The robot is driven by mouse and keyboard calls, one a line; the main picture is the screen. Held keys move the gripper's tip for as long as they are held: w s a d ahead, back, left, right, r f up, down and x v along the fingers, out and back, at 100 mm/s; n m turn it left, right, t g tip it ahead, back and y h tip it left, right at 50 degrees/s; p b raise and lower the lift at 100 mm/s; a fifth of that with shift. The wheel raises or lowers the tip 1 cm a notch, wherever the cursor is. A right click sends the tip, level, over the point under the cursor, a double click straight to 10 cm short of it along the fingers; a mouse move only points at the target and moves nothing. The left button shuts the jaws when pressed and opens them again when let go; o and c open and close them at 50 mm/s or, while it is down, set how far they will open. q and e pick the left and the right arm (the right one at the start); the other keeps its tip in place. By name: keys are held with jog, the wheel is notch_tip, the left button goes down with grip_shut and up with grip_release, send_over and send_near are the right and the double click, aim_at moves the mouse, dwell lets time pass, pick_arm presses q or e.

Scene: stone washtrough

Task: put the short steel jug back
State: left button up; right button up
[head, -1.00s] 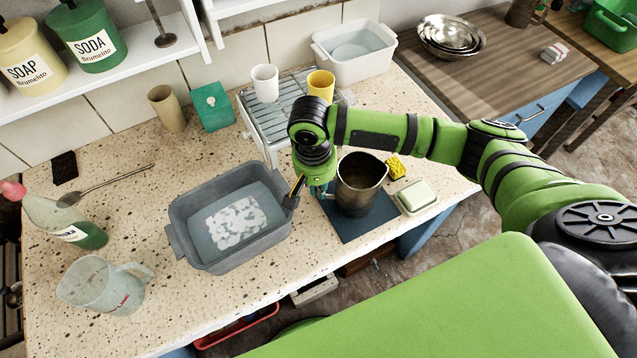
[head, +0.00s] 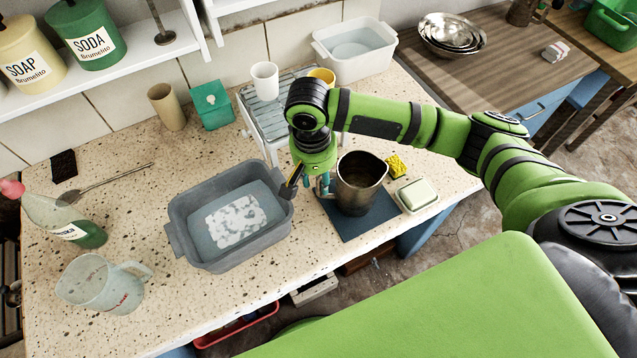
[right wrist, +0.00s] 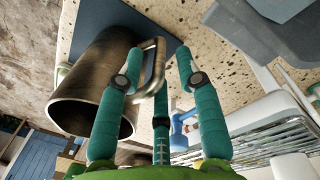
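The short steel jug (head: 358,188) stands upright on a dark blue mat (head: 350,222) near the counter's front edge. In the right wrist view the jug (right wrist: 85,85) fills the left side, and its bent handle (right wrist: 156,60) points toward the fingers. My right gripper (head: 324,184) is just left of the jug in the head view, at its handle side. In the right wrist view its teal fingers (right wrist: 158,62) are spread apart, with the handle between them. Contact with the handle cannot be made out. My left gripper is not in view.
A grey basin (head: 183,232) with water stands close left of the gripper. A soap dish (head: 417,194) and yellow sponge (head: 396,166) lie right of the jug. A draining rack (head: 262,118) with cups stands behind. The counter's left middle is mostly clear.

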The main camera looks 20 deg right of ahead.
notch_tip(320, 180, up, 9)
jog(key=shift+a+b, duration=0.3)
jog(key=shift+f, duration=0.15)
dwell(0.3)
